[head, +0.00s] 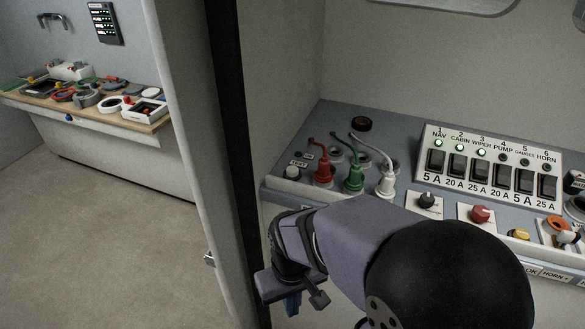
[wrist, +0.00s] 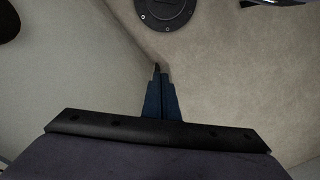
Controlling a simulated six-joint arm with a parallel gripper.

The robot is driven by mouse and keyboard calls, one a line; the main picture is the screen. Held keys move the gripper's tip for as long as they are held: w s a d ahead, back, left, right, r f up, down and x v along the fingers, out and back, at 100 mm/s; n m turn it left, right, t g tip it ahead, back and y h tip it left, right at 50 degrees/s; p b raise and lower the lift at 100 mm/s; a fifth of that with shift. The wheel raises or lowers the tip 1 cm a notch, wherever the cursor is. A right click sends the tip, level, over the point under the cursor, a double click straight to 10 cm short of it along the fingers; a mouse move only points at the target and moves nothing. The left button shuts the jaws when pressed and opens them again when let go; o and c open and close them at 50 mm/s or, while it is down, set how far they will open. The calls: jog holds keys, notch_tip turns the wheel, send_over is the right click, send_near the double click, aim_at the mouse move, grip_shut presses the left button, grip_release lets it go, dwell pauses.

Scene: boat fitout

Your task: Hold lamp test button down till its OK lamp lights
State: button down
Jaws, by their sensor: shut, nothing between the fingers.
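A pale round button (head: 292,172) sits at the left end of the grey-blue console, beside a small label (head: 299,163) that seems to read TEST. A small dark lamp (head: 298,154) just behind the label looks unlit; I cannot read whether it is marked OK. My gripper (head: 292,303) hangs below the console's front left edge, pointing down, well apart from the button. Its blue fingers (wrist: 160,92) are together and empty in the wrist view, where neither button nor lamp shows.
Red (head: 323,172), green (head: 353,178) and white (head: 386,182) plugs with cables stand right of the button. A switch panel (head: 490,165) has three green lamps lit. Knobs line the console front. A dark post (head: 236,150) stands close left. A round black plate (wrist: 165,12) shows in the wrist view.

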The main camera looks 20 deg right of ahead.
dwell(0.4)
jog(key=w+d+r+m+t+y+p, duration=0.1)
jog(key=w+d+r, duration=0.5)
jog(key=w+r, duration=0.6)
jog(key=w+d+r+m+t+y+p, duration=0.2)
jog(key=w+d+r+t+p, duration=0.3)
jog(key=w+r, duration=0.8)
jog(key=shift+d+r+m+t+p, duration=0.5)
jog(key=shift+r+m+t, duration=0.4)
jog(key=shift+r+t, duration=0.35)
jog(key=shift+s+f, duration=0.1)
jog(key=shift+f, duration=0.05)
jog(key=b, duration=0.5)
send_over(296, 172)
notch_tip(296, 172, down, 7)
jog(key=shift+f, duration=0.1)
jog(key=shift+f+b, duration=0.75)
jog(key=shift+b, duration=0.15)
